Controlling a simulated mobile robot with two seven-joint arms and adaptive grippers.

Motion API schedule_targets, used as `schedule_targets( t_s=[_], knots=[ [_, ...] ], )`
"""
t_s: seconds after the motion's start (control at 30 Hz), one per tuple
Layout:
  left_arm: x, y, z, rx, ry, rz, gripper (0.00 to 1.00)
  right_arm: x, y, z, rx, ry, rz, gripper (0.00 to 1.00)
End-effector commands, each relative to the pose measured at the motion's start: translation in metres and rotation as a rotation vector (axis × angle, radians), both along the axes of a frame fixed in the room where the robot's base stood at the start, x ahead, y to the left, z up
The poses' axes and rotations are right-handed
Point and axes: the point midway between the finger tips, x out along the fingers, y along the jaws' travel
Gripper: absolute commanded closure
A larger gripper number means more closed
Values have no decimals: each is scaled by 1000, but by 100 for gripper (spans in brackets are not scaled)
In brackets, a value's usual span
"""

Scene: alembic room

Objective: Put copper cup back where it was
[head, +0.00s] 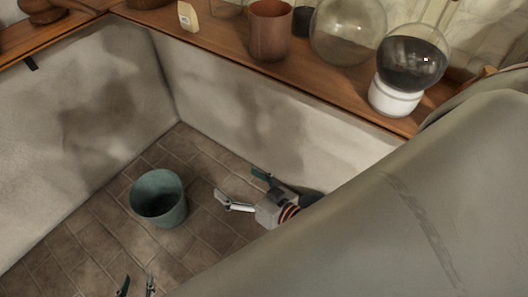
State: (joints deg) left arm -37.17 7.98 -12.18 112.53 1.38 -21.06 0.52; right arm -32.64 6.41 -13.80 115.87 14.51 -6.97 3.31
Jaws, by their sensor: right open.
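The copper cup (270,32) stands upright on the wooden ledge (325,82) at the top of the view. A clear round glass vessel stands just to its right. My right gripper (240,186) is open and empty, well below the cup, in front of the wall under the ledge. Only the two fingertips of my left gripper (137,286) show at the bottom edge. They are apart with nothing visible between them, far from the cup.
A round glass vessel (347,32) and a dark-filled globe on a white base (397,95) stand right of the cup. A small tagged item (187,16) is to its left. A green bucket (158,198) stands on the tiled floor. My large arm link covers the lower right.

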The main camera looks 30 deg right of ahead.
Motion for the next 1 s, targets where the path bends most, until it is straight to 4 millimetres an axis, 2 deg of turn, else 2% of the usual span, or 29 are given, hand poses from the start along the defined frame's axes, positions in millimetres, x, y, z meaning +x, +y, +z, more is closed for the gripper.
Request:
schedule_targets(
  t_s=[0.03,0.1,0.2,0.27,0.4,1.0],
  knots=[
    [0,0,0,0,0,0,63,-17,-7,-33,-125,65,30,12],
    [0,0,0,0,0,0,63,-37,-18,-67,-267,133,65,12],
    [0,0,0,0,1,0,63,-57,-31,-98,-404,200,101,12],
    [0,0,-1,1,2,0,63,-64,-36,-108,-450,223,115,12],
    [-1,0,-2,1,3,0,63,-69,-40,-114,-485,239,123,12],
    [-1,0,-2,1,4,0,63,-68,-39,-113,-478,236,121,12]
  ],
)
